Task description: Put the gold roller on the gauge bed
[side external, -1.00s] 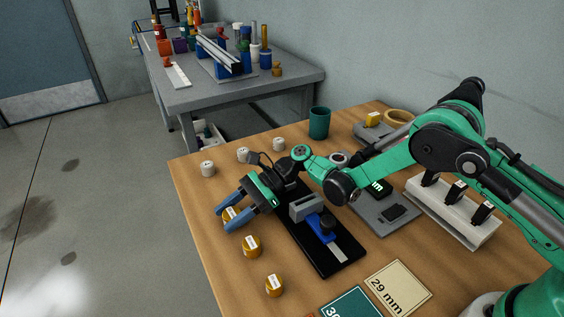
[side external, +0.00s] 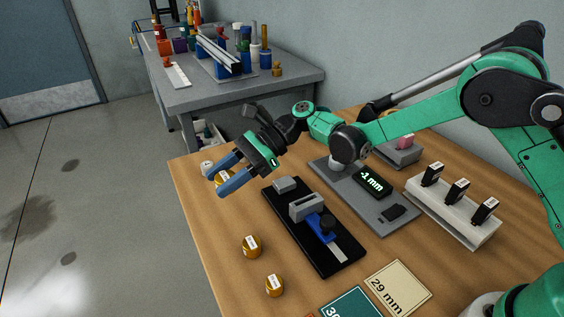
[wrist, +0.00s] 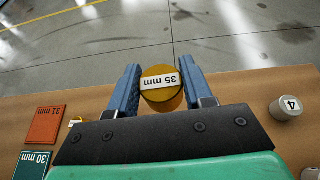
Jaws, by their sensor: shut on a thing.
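My gripper (side external: 221,177) is shut on a gold roller (side external: 226,176) and holds it above the wooden table's left edge. In the wrist view the roller (wrist: 163,101) sits between the blue fingers, with a white label reading 35 mm. Two more gold rollers (side external: 252,246) (side external: 275,285) stand on the table near the front. A black base (side external: 330,262) with grey blocks and a blue slide lies to the right of the gripper. A grey plate (side external: 352,203) with a display reading -1 mm lies behind it. I cannot tell which of these is the gauge bed.
A white rack (side external: 450,222) with several black-topped pieces stands at the right. A 29 mm card (side external: 398,288) lies at the front. A white roller (side external: 206,167) stands near the left edge. A grey block with a pink piece (side external: 405,142) is at the back.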

